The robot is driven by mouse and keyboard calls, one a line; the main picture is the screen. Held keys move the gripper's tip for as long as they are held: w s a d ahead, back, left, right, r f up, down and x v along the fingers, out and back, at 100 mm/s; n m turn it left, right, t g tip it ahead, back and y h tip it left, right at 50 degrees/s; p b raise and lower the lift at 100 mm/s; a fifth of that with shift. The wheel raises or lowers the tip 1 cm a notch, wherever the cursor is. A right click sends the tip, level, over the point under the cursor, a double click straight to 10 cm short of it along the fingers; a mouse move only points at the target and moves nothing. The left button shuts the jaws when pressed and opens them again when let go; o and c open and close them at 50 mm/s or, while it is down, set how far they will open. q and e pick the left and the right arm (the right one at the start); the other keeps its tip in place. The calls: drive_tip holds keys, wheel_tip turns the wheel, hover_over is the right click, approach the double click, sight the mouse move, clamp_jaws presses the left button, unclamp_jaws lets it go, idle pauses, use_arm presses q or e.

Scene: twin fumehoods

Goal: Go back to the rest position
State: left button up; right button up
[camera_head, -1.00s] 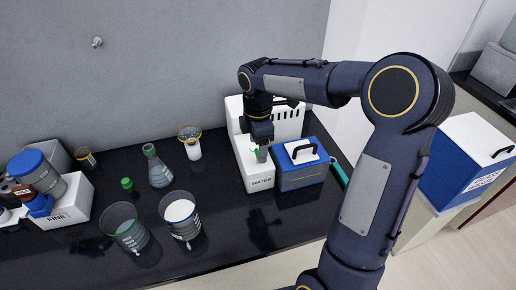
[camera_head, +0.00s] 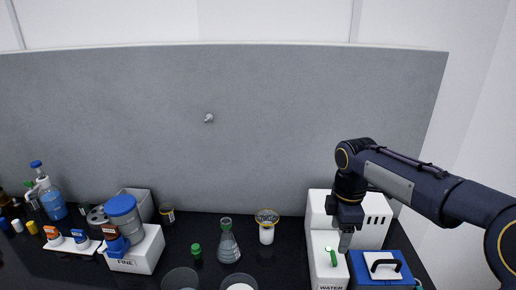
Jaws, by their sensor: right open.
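My right arm comes in from the right edge. Its gripper (camera_head: 345,240) points down over the white water dispenser (camera_head: 318,215), close to the green part (camera_head: 331,256) on its front. The jaws are open, and I see nothing held between them. Whether the fingertips touch the dispenser cannot be told. My left gripper is not in view.
On the black bench are a flask (camera_head: 228,246), a yellow-rimmed vessel (camera_head: 267,232), a green-capped item (camera_head: 196,252), beakers (camera_head: 181,279) and a blue-lidded device (camera_head: 123,215). A grey panel (camera_head: 270,130) stands behind.

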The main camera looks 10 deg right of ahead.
drive_tip(key=s+a+f+m+t+y, duration=0.1)
drive_tip(key=s+a+m, duration=0.3)
drive_tip(key=s+m, duration=0.4)
drive_tip(key=s+a+f+m+t+y, duration=0.2)
drive_tip(key=s+m, duration=0.7)
drive_tip(key=s, duration=0.5)
drive_tip(key=a+t, duration=0.1)
drive_tip(key=t, duration=0.1)
drive_tip(key=shift+s+a+f+t+y, duration=0.15)
drive_tip(key=shift+a+t+y, duration=0.15)
drive_tip(key=shift+a+y, duration=0.1)
idle(1.1)
